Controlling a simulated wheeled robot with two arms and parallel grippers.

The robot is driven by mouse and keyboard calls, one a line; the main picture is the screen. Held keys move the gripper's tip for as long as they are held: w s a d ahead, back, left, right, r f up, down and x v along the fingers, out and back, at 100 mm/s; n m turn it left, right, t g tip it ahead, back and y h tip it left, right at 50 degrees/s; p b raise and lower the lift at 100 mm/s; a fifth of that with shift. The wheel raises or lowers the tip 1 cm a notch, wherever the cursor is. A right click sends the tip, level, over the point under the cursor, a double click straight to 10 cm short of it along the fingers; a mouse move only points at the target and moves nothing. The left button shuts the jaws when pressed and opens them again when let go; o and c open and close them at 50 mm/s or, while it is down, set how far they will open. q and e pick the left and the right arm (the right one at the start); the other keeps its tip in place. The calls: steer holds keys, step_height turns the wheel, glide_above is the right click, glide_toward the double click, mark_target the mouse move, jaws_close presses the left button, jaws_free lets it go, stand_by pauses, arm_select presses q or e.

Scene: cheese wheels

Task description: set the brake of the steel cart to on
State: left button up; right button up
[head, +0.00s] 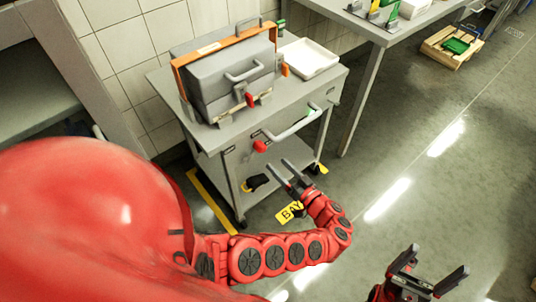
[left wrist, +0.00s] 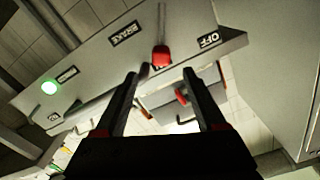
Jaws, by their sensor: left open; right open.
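The steel cart (head: 298,92) stands against the tiled wall. A red knob (head: 260,146) sits on its front face below the left end of the bar handle (head: 292,125). In the left wrist view the red knob (left wrist: 161,55) is between a BRAKE label (left wrist: 125,33) and an OFF label (left wrist: 208,40). My left gripper (head: 288,172) is open and empty in front of the cart, just below and right of the knob. In the left wrist view its fingers (left wrist: 162,78) point towards the knob, apparently apart from it. My right gripper (head: 430,272) is open and empty, away from the cart.
A grey case with an orange frame (head: 227,46) and a white tray (head: 311,56) stand on the cart. A steel table (head: 372,32) is at the right. A wooden crate (head: 440,53) lies on the floor. The floor at right is clear.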

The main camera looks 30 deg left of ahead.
arm_select(q)
steer(key=b+v, duration=0.2)
steer(key=v, duration=0.5)
stand_by(0.3)
